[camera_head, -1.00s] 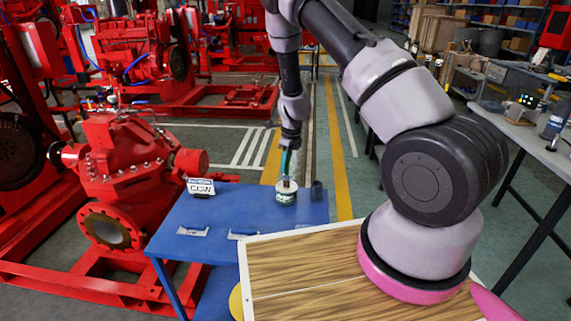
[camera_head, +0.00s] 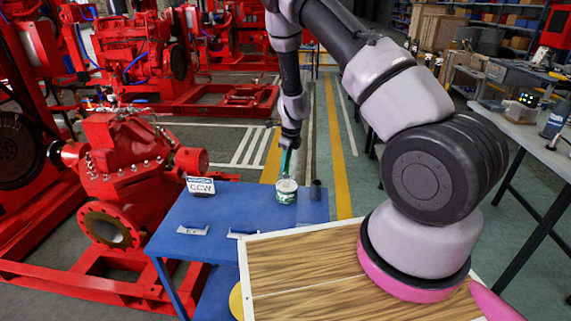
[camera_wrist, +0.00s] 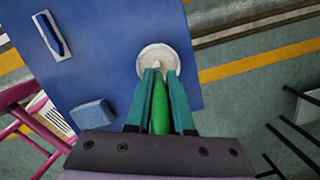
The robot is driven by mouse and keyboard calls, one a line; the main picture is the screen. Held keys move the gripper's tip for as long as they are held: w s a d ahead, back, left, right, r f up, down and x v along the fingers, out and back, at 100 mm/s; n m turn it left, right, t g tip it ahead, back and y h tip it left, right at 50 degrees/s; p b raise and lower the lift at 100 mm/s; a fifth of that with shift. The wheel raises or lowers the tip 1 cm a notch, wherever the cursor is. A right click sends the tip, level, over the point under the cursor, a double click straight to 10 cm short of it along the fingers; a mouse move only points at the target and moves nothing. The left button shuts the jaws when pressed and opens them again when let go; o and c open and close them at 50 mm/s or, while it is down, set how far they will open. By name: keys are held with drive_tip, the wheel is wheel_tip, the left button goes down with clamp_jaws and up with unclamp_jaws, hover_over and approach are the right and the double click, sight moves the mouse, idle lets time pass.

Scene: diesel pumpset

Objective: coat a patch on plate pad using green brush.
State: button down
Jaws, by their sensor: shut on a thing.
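My gripper (camera_head: 288,164) is shut on the green brush and points down at the blue table. In the wrist view, the brush's green handle (camera_wrist: 160,106) lies between my two teal fingers (camera_wrist: 161,100). The brush's pale tip is at the opening of a round can (camera_head: 286,194). The can has a pale inside, seen from above in the wrist view (camera_wrist: 152,55). I cannot tell how deep the tip reaches.
A CCW sign (camera_head: 200,187) stands at the table's left and a dark cylinder (camera_head: 316,190) right of the can. A red pump (camera_head: 125,160) stands left. The blue table's (camera_head: 240,205) middle is clear.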

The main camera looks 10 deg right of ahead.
drive_tip(key=shift+r, duration=3.45)
